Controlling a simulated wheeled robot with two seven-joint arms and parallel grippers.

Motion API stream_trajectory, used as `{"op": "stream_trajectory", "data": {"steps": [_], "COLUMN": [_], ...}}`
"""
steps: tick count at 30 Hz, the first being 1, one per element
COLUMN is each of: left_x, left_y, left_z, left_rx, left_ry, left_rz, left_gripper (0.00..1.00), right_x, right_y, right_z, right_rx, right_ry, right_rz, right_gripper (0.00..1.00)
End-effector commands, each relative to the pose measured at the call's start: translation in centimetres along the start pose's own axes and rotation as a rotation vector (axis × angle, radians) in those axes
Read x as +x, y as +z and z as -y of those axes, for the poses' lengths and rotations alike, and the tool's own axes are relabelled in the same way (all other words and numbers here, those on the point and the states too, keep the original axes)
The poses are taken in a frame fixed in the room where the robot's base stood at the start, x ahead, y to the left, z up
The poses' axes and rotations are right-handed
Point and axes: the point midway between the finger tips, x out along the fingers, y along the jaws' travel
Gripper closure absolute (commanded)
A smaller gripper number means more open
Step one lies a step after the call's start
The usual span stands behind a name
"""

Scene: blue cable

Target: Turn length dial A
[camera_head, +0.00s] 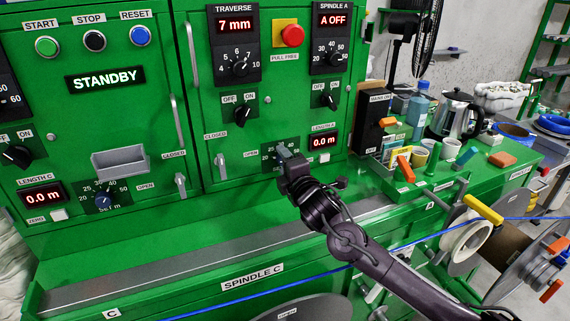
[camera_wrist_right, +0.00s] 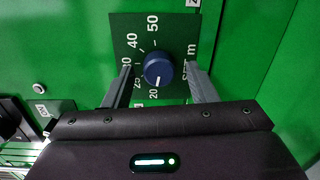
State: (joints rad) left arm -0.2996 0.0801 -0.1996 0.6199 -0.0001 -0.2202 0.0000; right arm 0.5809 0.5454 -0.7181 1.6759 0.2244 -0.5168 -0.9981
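Length dial A is a round blue knob (camera_wrist_right: 158,68) on a dark plate (camera_wrist_right: 124,35) marked 20 to 50 m. Its white mark points close to 20. In the head view my right gripper (camera_head: 283,150) reaches the plate (camera_head: 267,160) and hides the knob. In the wrist view the right gripper (camera_wrist_right: 160,85) is open, with one finger on each side of the knob and a gap to it on both sides. The LENGTH A display (camera_head: 324,141) reads 0.0 m. My left gripper is not in view.
The spindle A switch (camera_head: 329,100) and a vertical door handle (camera_head: 221,167) are near my right gripper. Length dial C (camera_head: 103,201) is at the lower left. A bench with cups and a kettle (camera_head: 455,115) is at the right.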

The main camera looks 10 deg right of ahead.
Motion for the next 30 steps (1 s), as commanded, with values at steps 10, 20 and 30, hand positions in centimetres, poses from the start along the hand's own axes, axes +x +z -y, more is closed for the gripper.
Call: {"op": "stream_trajectory", "data": {"steps": [10, 20, 30], "left_x": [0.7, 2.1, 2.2], "left_y": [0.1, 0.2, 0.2], "left_z": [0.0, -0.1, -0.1], "left_rx": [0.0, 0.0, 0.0], "left_ry": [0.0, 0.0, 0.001], "left_rz": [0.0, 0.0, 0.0], "left_gripper": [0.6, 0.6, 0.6], "right_x": [-1.6, -6.7, -7.8], "right_y": [0.1, 0.0, 0.0], "right_z": [0.2, 0.2, 0.0], "right_rx": [0.0, 0.0, 0.0], "right_ry": [0.0, 0.0, 0.001], "right_rz": [0.001, 0.001, 0.0], "right_gripper": [0.48, 0.48, 0.48]}}
